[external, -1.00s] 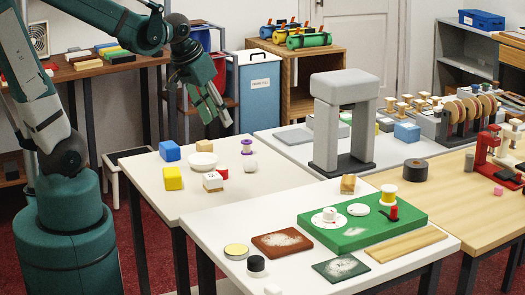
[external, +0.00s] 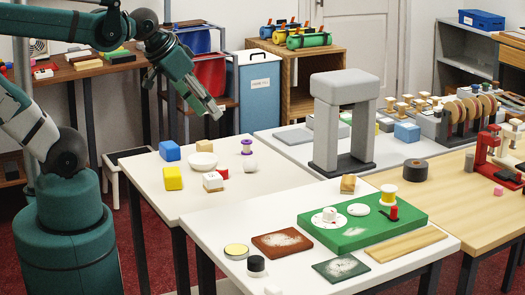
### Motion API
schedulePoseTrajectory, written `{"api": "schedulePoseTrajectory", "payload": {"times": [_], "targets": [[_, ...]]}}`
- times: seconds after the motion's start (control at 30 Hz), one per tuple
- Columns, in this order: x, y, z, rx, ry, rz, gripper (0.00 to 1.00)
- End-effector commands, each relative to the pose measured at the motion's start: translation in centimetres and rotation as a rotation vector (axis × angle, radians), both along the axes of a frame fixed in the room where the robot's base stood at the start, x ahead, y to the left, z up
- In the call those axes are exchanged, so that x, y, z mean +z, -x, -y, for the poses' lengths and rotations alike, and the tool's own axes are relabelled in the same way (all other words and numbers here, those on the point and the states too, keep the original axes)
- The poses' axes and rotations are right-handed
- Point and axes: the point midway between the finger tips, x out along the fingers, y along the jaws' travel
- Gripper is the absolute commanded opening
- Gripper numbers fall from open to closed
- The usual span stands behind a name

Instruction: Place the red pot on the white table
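No thing is clearly a red pot. Red candidates are a small red block-like object (external: 222,173) on the left white table (external: 150,193), a small red upright piece (external: 394,213) on the green board, and a larger red bin (external: 208,76) on the rack behind my arm. A second white table (external: 205,222) stands in front. My gripper (external: 214,116) hangs in the air, slanting down to the right, above the far side of the left white table. It appears to hold nothing. Its finger gap is too small to judge.
The left table holds a yellow block (external: 173,178), a blue block (external: 170,151), a white bowl (external: 202,161) and a purple spool (external: 247,147). A grey arch (external: 326,120) stands behind the green board (external: 350,236). The left table's near-left part is bare.

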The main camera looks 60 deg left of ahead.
Motion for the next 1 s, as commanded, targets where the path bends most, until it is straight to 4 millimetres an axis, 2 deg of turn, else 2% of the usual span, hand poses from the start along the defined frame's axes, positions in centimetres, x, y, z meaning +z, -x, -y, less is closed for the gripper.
{"api": "schedulePoseTrajectory", "payload": {"times": [0.23,0.27,0.33,0.77,1.0], "targets": [[0.0,0.0,0.0,0.0,0.0,0.001,0.38],[0.0,0.0,0.0,0.0,0.0,0.001,0.37],[0.0,0.0,0.0,0.0,0.0,0.001,0.28],[0.0,-0.1,-0.1,0.01,0.006,-0.003,0.28],[-0.2,-1.1,-0.8,0.077,0.04,-0.03,0.28]]}}
